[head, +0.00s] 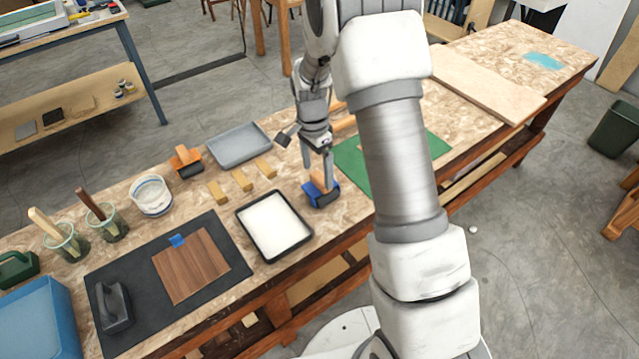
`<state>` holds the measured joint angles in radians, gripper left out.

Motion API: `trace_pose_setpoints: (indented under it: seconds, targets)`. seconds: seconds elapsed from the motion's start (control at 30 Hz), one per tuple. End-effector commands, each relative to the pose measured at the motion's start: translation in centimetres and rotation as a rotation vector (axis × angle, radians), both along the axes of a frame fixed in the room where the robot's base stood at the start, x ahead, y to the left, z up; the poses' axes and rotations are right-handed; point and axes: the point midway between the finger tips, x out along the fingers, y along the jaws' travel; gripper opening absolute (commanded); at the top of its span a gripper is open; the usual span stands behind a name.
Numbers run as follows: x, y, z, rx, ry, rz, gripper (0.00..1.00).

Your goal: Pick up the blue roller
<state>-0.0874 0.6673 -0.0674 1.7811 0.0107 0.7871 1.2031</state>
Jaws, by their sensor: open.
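The blue roller (322,195) lies on the workbench, just right of a black tray of white liquid. It has a blue frame and a wooden-coloured upper part. My gripper (318,172) points down over the roller, with its fingers open. One finger comes down in front of the roller's upper part, and the other shows to its left. I cannot tell whether the fingers touch it.
The black tray (240,211) stands close to the left of the roller. An orange roller (186,160), a grey tray (239,132) and wooden blocks (241,180) lie further left and back. A green mat (349,158) lies behind, partly hidden by my arm.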

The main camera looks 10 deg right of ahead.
Motion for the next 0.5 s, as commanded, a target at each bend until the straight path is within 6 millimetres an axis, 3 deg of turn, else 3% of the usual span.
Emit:
trace_pose_setpoints:
  seconds: [0.27, 0.5]
  targets:
    - [-0.2, -0.3, -2.1, 0.0, 0.001, 0.0, 1.0]
    - [-0.6, -0.9, -5.6, 0.001, 0.001, 0.001, 1.0]
